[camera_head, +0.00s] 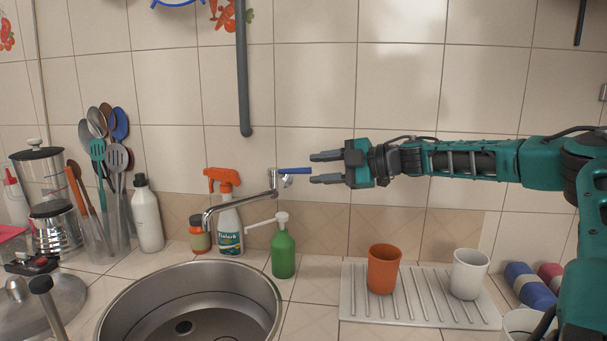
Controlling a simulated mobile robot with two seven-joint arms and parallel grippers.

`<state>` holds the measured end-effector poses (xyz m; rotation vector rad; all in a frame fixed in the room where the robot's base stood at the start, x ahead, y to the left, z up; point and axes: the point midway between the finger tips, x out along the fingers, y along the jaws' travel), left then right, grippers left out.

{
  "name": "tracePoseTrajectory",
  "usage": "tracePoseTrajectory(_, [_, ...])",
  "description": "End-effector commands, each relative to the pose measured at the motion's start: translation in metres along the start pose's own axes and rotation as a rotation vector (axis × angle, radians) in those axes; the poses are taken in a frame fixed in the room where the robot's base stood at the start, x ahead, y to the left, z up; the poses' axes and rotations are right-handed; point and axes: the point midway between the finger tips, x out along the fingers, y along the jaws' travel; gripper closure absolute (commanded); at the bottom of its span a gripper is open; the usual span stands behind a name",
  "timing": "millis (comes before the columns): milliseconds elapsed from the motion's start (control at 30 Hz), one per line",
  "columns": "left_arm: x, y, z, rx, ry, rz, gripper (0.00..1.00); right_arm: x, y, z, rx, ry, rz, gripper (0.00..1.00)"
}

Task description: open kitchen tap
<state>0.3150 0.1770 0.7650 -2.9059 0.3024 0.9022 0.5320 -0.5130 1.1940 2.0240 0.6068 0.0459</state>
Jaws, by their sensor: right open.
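The kitchen tap (240,200) is on the tiled wall, its curved metal spout reaching left above the steel sink (190,277). Its blue lever handle (295,171) points to the right. My right gripper (318,169) comes in from the right, level with the handle. Its two dark fingers are apart and point left, one a little above and one a little below the handle's right end. I cannot tell whether they touch it. My left gripper is not in view.
An orange-topped spray bottle (229,225) and a green soap dispenser (283,252) stand below the tap. A drying rack (410,312) holds an orange cup (383,268) and a white cup (469,273). A grey pipe (242,70) runs down the wall above.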

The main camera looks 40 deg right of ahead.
Motion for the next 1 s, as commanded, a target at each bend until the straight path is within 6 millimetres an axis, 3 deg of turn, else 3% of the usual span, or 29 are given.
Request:
tracePoseTrajectory(600, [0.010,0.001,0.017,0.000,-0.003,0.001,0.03,0.042,-0.002,0.000,0.001,0.001,-0.002,0.60])
tracePoseTrajectory(1000, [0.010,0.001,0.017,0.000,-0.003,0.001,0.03,0.045,-0.001,-0.001,0.001,0.002,-0.001,0.60])
